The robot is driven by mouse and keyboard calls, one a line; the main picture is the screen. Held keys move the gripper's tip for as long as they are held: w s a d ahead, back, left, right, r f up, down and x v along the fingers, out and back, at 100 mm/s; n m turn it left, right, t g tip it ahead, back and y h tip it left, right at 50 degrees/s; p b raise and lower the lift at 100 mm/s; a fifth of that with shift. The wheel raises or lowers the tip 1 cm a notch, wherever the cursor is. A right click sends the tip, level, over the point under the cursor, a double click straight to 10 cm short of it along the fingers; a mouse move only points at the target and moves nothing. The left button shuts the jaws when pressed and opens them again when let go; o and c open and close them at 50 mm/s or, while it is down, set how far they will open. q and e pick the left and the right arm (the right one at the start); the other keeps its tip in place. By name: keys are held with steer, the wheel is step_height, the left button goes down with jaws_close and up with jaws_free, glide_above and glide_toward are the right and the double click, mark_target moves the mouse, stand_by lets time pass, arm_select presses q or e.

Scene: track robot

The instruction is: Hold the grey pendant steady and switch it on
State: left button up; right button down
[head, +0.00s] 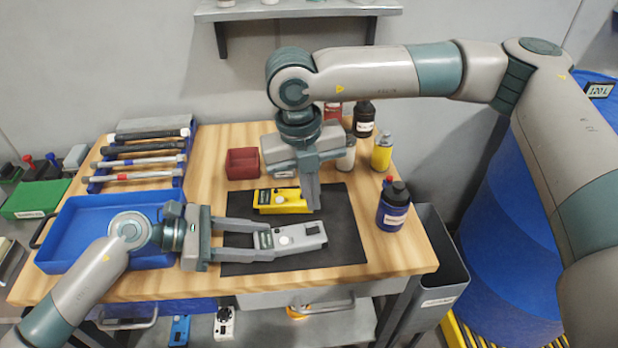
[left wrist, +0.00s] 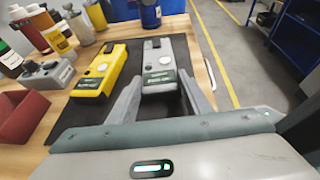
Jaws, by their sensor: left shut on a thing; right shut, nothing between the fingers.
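The grey pendant (head: 312,239) lies on the black mat, with a label near its left end, a pale round button in the middle and a dark part at its right end. In the left wrist view the grey pendant (left wrist: 163,55) points away from me. My left gripper (head: 268,241) is shut on its near end, one finger on each side; the fingers also show in the left wrist view (left wrist: 160,98). My right gripper (head: 313,207) is shut and empty, pointing down by the right end of the yellow pendant (head: 278,202), beyond the grey one. It hides part of the yellow pendant.
The black mat (head: 345,250) has free room right of the pendants. A red box (head: 242,163) and several bottles, one of them blue (head: 393,210), stand around it. A grey knobbed box (left wrist: 45,75) stands behind the yellow pendant.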

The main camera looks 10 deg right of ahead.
mark_target(317, 228)
steer(key=f, duration=0.6)
steer(key=shift+d+f, duration=0.35)
steer(key=shift+d, duration=0.05)
